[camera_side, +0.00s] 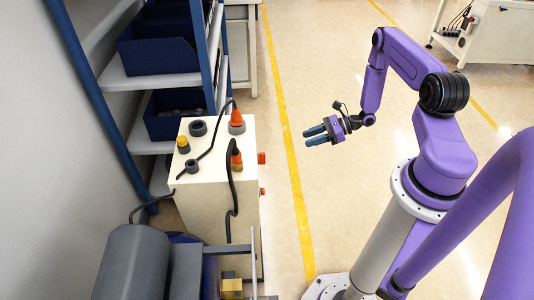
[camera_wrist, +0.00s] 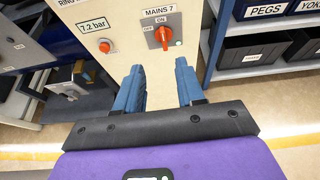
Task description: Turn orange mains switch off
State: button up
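In the side view the switch (camera_side: 262,158) sticks out from the right face of the cream box (camera_side: 192,212). My gripper (camera_side: 309,137) is open and empty, in the air to the right of the box and apart from it. In the wrist view its two blue fingers (camera_wrist: 160,73) are spread, below the switch in the picture.
A smaller orange knob (camera_wrist: 104,46) sits left of the switch, under a "7.2 bar" label. Connectors and cables (camera_side: 236,120) are on the box top. A blue shelf with bins (camera_side: 165,50) stands behind. The floor between box and arm is clear.

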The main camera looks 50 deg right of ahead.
send_near(261, 159)
jog(key=r+x, duration=0.1)
jog(key=x, duration=0.6)
jog(key=shift+w, duration=0.4)
grip_shut()
